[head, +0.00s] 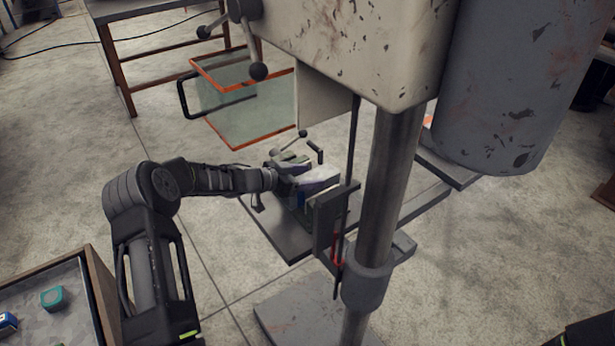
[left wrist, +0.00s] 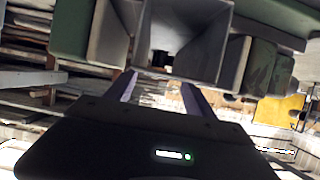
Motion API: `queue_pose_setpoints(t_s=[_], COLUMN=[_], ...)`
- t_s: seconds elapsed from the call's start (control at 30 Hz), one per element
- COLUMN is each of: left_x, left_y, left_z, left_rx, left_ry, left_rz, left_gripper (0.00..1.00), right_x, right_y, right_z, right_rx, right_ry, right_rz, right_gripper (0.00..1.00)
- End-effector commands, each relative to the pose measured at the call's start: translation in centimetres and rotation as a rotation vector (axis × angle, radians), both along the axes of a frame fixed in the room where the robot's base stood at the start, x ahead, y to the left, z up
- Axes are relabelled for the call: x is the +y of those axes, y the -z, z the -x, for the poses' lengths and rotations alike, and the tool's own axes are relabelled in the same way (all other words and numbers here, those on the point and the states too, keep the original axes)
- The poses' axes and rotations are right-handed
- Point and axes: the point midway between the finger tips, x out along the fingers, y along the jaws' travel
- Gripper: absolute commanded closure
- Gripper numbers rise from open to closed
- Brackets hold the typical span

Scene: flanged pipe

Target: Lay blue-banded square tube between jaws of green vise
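The square tube (head: 318,178) shows in the head view as a pale shape over the drill press table, with a bit of blue below it. In the left wrist view the tube's open grey end (left wrist: 186,42) faces the camera. Green vise jaws (left wrist: 80,36) stand to either side of it; whether they touch it is unclear. The vise (head: 290,160) is mostly hidden in the head view. My left gripper (head: 287,180) is at the tube, its fingers (left wrist: 160,92) apart and their tips hidden behind the tube end. I cannot tell whether they press on it. My right gripper is out of view.
The drill press column (head: 388,190) and its head (head: 355,45) stand close to the right of the vise. A clear orange-rimmed bin (head: 245,105) is behind. A tray (head: 95,290) with small items is at lower left. Open floor lies between.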

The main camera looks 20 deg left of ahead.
Motion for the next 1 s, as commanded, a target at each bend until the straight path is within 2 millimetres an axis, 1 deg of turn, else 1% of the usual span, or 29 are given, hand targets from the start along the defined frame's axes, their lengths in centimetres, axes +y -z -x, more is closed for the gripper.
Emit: queue_pose_setpoints(t_s=[0.03, 0.2, 0.43, 0.57, 0.67, 0.9, 1.0], left_x=[0.0, 0.0, 0.1, 0.4, 0.9, 2.8, 3.3], left_y=[0.0, 0.1, 0.3, 0.1, -0.4, -2.0, -2.5], left_z=[0.0, 0.0, 0.2, 0.6, 1.5, 4.6, 5.6], left_rx=[0.001, 0.002, 0.006, 0.005, 0.003, 0.003, 0.002], left_ry=[0.0, 0.0, -0.001, -0.001, -0.001, -0.003, -0.001], left_rz=[-0.001, 0.0, -0.001, -0.003, -0.002, -0.003, -0.003], left_gripper=[0.33, 0.2, 0.2, 0.2, 0.2, 0.2, 0.2], right_x=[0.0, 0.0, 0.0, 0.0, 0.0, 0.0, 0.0], right_y=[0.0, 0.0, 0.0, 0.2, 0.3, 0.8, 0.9], right_z=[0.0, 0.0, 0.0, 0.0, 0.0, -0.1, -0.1], right_rx=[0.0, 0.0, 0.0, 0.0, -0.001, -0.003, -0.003], right_ry=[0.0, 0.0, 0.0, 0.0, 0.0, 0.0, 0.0], right_rz=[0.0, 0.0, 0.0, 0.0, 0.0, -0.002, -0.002], right_gripper=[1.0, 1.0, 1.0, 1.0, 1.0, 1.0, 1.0])
